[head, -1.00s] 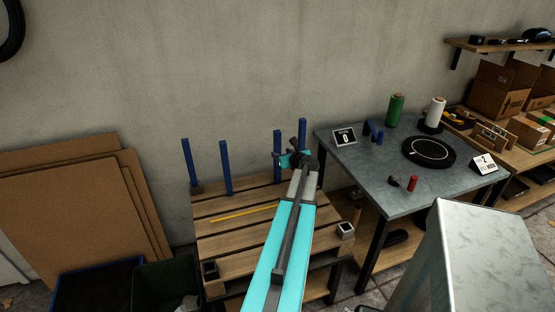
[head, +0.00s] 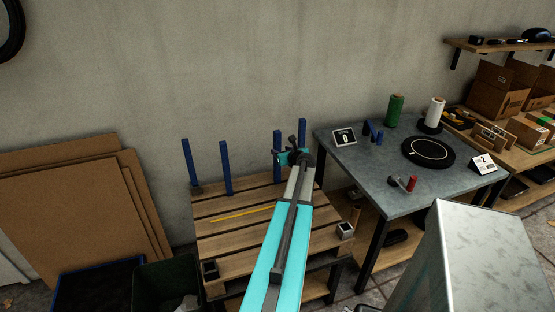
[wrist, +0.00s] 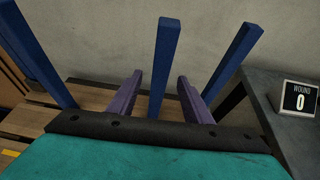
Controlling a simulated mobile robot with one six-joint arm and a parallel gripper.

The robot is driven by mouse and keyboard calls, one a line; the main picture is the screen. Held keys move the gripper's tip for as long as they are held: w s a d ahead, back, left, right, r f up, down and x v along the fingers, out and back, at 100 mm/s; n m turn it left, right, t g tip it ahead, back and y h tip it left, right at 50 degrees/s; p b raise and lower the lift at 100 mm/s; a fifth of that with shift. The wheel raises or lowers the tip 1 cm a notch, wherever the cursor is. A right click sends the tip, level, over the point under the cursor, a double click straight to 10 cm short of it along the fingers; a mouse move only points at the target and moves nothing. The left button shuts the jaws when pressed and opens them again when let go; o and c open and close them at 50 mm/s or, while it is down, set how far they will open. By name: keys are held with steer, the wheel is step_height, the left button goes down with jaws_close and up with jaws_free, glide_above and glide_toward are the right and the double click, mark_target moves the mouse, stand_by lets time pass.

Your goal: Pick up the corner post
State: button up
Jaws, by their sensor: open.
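Several blue corner posts stand upright around the wooden pallet stand, among them a far-left one (head: 191,166), a second one (head: 225,168), one left of my gripper (head: 277,145) and one behind it (head: 302,130). My gripper (head: 287,158) is at the stand's back right, close to the last two. In the wrist view my gripper (wrist: 159,82) is open, with its purple fingers apart. A middle post (wrist: 165,60) shows between the fingers; contact with them is not visible. Other posts stand outside the fingers at left (wrist: 35,52) and right (wrist: 235,58).
The pallet stand (head: 235,232) carries a yellow strip (head: 242,213) and small square sockets at its front corners (head: 210,270) (head: 345,231). A grey table (head: 380,197) with spools and a round black disc stands right. Cardboard sheets (head: 75,195) lean at left.

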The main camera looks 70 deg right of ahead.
mark_target(278, 149)
steer(key=shift+p+x, duration=0.35)
steer(key=shift+x, duration=2)
steer(key=shift+p+x, duration=0.5)
steer(key=shift+x, duration=0.65)
steer(key=x, duration=0.2)
steer(key=shift+w+d+p, duration=0.2)
steer(key=shift+d+p, duration=0.15)
jaws_close()
steer(key=shift+r, duration=0.1)
